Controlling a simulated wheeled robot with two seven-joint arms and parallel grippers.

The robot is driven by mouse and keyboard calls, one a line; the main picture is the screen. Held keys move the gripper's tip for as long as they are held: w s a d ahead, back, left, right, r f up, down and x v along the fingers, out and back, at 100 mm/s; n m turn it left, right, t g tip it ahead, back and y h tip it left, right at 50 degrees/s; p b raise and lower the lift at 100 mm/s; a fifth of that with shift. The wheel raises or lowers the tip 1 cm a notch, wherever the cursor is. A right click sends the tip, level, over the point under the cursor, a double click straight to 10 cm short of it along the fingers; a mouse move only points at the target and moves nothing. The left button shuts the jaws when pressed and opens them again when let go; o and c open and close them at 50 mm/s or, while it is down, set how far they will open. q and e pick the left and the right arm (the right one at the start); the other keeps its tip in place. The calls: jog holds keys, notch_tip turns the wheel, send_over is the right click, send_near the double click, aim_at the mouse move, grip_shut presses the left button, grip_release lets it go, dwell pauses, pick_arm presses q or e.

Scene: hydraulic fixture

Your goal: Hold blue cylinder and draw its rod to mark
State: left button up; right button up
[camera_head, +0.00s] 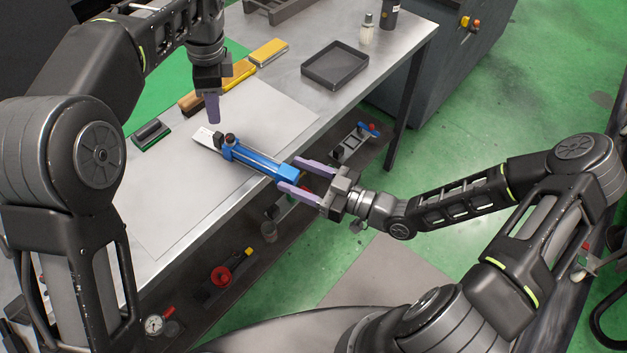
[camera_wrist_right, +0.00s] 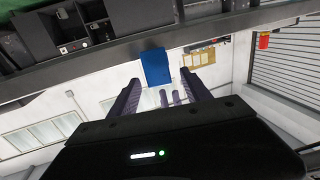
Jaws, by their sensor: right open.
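The blue cylinder (camera_head: 258,163) lies along the table, its square blue end block near the front edge. At its far end are a dark knob (camera_head: 230,139) and a pale strip (camera_head: 206,137) with marks too small to read. My right gripper (camera_head: 295,174) is open, its purple fingers on either side of the end block. In the right wrist view the blue end block (camera_wrist_right: 156,67) shows between and just beyond the fingertips (camera_wrist_right: 160,84). I cannot tell whether they touch it. My left gripper (camera_head: 213,120) points down above the table behind the strip; its finger gap is hidden.
A dark tray (camera_head: 335,66), yellow boxes (camera_head: 268,52), a brush (camera_head: 193,102), a green-based block (camera_head: 151,134) and small bottles (camera_head: 367,30) stand on the table (camera_head: 300,125). A lower shelf with gauges and fittings (camera_head: 222,275) lies under its front edge.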

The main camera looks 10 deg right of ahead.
jog(key=shift+x, duration=1)
jog(key=shift+c, duration=0.2)
grip_shut()
